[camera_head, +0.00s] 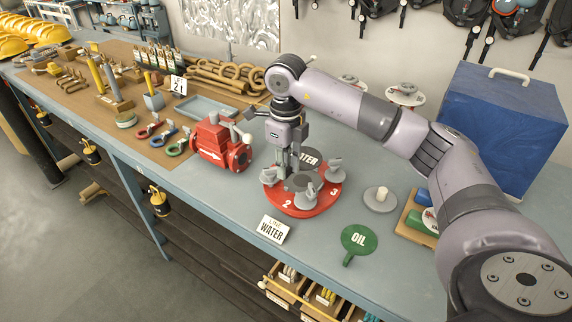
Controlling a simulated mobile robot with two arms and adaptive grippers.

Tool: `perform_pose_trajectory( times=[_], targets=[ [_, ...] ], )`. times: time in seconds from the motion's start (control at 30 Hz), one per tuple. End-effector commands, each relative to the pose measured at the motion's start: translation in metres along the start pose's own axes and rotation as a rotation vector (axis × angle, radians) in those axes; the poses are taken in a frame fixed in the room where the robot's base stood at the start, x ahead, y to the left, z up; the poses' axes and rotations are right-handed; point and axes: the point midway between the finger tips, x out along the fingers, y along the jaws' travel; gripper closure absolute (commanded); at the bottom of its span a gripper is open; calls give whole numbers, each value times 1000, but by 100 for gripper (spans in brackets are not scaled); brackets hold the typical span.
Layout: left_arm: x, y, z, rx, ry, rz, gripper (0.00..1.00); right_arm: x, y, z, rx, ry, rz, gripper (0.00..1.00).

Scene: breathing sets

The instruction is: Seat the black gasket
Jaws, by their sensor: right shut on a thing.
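The black gasket (312,157), a flat disc with white lettering ending in "TER", shows just behind the fingers of my right gripper (288,172). My right gripper points down and is shut on the gasket; its grip point is partly hidden by the fingers. The red round flange (303,209), marked 2 and 3, lies on the bench below. It carries several grey clamps (332,170) around a dark grey round middle (299,182). I cannot tell how high the gasket is above the flange. A card (272,229) reading "LINE WATER" stands in front. My left gripper is out of view.
A green "OIL" gasket (359,239) and a grey knobbed disc (380,199) lie to the right. A red valve (219,146) stands left of the flange. A blue box (505,125) stands at the back right. The bench's front edge runs below the card.

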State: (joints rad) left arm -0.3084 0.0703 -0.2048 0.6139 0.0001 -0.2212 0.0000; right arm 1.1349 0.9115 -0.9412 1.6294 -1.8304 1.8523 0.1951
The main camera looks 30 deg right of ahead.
Motion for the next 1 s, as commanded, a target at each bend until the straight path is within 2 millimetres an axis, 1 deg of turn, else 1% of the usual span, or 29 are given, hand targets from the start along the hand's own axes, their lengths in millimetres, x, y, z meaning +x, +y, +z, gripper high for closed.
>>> perform_pose_trajectory(
  times=[0.23,0.6,0.77,1.0],
  targets=[
    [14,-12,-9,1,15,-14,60,18,0,0,0,1,0,100],
    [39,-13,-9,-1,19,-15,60,52,0,0,0,1,0,100],
    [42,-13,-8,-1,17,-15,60,58,0,0,0,0,0,100],
    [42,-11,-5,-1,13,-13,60,58,0,0,0,0,0,100]
  ],
)
